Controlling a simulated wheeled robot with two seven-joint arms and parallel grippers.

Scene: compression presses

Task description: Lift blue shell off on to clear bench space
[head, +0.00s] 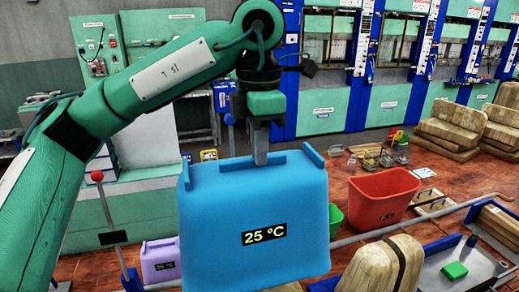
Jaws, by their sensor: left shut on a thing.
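The blue shell (220,205) is a large box-like piece with a dark label reading "25 °C". It fills the lower middle of the head view, close to the camera. My left gripper (260,155) comes down from above and is shut on the shell at its top edge. The shell looks roughly upright, slightly tilted. What is under it is hidden, so I cannot tell whether it touches anything. My right gripper is not in view.
A purple box (161,262) stands behind at lower left, near a red-knobbed lever (108,215). A red bin (384,195) and a green bin (335,218) stand behind right. Tan blocks (372,268) and a grey tray (462,270) are at lower right. No clear bench surface shows.

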